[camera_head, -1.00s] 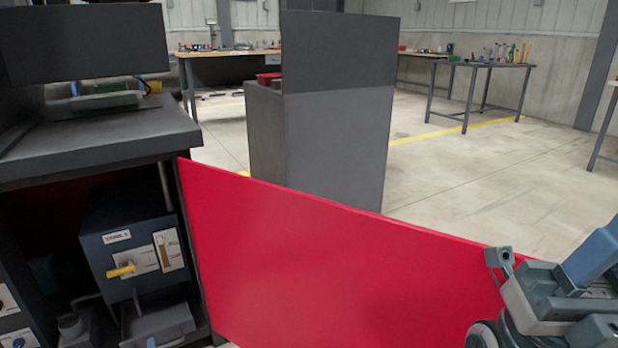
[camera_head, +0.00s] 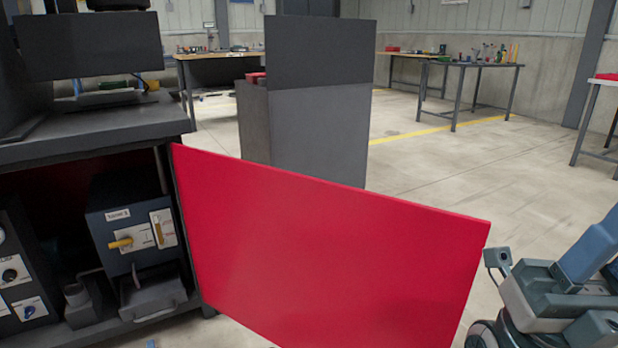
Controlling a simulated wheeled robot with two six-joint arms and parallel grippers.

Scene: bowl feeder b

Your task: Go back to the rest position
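My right gripper (camera_head: 505,268) and part of its arm show at the lower right of the head view, to the right of the red door's free edge and apart from it in the picture. Its fingers are too unclear to tell whether they are open or shut. My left gripper is not in view. The red door (camera_head: 320,255) of the dark cabinet (camera_head: 90,140) stands wide open, reaching from the cabinet's right side across the middle.
Inside the cabinet sits a grey-blue unit (camera_head: 115,225) with a yellow handle (camera_head: 121,243). A tall grey cabinet (camera_head: 318,130) stands behind the door. Tables (camera_head: 470,66) stand along the back wall. The floor (camera_head: 430,170) at the right is clear.

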